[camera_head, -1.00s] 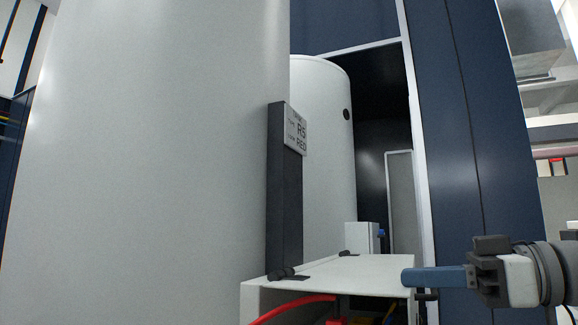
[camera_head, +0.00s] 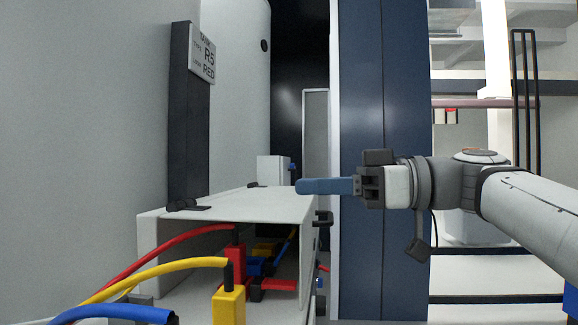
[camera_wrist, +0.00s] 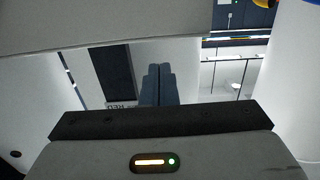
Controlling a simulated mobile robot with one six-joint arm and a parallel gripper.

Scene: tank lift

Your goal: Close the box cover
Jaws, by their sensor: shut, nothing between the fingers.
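The white box (camera_head: 150,235) stands low at left centre in the head view, its near side open with plugs and cables inside. Its white cover (camera_head: 245,203) lies about flat across the top. Black hinges (camera_head: 185,206) run along the left edge, and I see no clear gap under the cover from here. My gripper (camera_head: 300,186) comes in from the right with its blue fingers shut and empty. The fingertips overlap the cover's far right corner in the picture; I cannot tell whether they touch it. The shut fingers (camera_wrist: 158,85) also show in the wrist view.
A large pale tank (camera_head: 80,120) fills the left. A dark post (camera_head: 188,125) with an R5 RED sign (camera_head: 203,55) rises behind the hinges. A dark blue panel (camera_head: 385,100) stands behind my gripper. Red and yellow cables (camera_head: 165,272) hang out of the box's open side.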

